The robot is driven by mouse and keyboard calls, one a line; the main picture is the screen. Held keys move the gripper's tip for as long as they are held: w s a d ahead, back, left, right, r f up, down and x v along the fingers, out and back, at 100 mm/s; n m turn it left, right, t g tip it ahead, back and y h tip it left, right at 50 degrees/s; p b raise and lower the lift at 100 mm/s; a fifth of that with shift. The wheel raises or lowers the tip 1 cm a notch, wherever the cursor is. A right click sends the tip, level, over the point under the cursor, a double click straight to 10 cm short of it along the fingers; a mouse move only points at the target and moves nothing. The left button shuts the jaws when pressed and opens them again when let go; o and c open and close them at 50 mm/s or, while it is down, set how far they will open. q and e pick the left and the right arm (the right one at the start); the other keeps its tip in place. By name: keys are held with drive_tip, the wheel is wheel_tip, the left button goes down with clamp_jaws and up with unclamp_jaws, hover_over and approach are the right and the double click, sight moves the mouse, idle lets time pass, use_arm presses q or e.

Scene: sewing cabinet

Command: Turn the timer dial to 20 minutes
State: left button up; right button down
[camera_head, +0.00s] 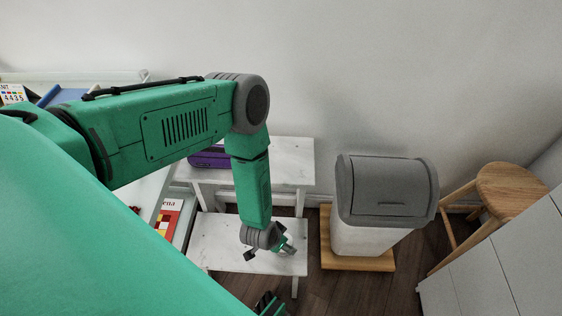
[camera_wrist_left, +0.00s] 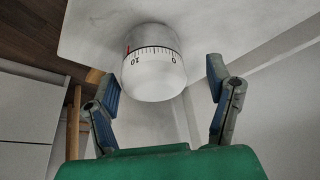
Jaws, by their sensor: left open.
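The timer (camera_wrist_left: 152,75) is a white, rounded cylinder with a scale band showing 10 and 0 and a red mark at the band's left end, just beyond the 10. It stands on a white surface. My left gripper (camera_wrist_left: 162,82) is open, with one finger on each side of the timer; gaps show between fingers and timer. In the head view my left gripper (camera_head: 270,247) is over the lower white step, largely covering the timer. A dark and green part at the bottom edge looks like my right gripper (camera_head: 268,304); its jaws are not clear.
The white step stool (camera_head: 225,257) has an upper step holding a purple item (camera_head: 210,159). A grey-lidded bin (camera_head: 385,190) stands to the right on a wooden base. Further right are a wooden stool (camera_head: 510,190) and white cabinets (camera_head: 500,270).

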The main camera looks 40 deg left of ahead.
use_arm(q)
drive_tip(key=shift+d+r, duration=0.1)
drive_tip(key=shift+d, duration=0.2)
drive_tip(key=shift+d+r, duration=0.1)
drive_tip(key=shift+d, duration=0.15)
drive_tip(key=c, duration=1.2)
drive_tip(key=shift+o, duration=0.2)
drive_tip(key=shift+a, duration=0.3)
drive_tip(key=shift+a+m, duration=0.15)
drive_tip(key=shift+m, duration=0.25)
drive_tip(key=m, duration=0.1)
drive_tip(key=m+h, duration=0.1)
drive_tip(key=shift+d+m+b, duration=0.2)
drive_tip(key=shift+m+b, duration=0.1)
drive_tip(key=shift+b, duration=0.05)
drive_tip(key=m, duration=0.1)
drive_tip(key=m+g+h+b, duration=0.1)
drive_tip(key=m, duration=0.1)
drive_tip(key=shift+a+f, duration=0.15)
drive_tip(key=shift+f, duration=0.05)
drive_tip(key=shift+m+h+b, duration=0.3)
drive_tip(key=shift+m, duration=0.6)
use_arm(e)
drive_tip(key=shift+d+f, duration=0.25)
drive_tip(key=shift+f, duration=0.4)
drive_tip(key=shift+d+f, duration=0.2)
drive_tip(key=shift+f, duration=0.4)
use_arm(q)
drive_tip(key=shift+g, duration=0.3)
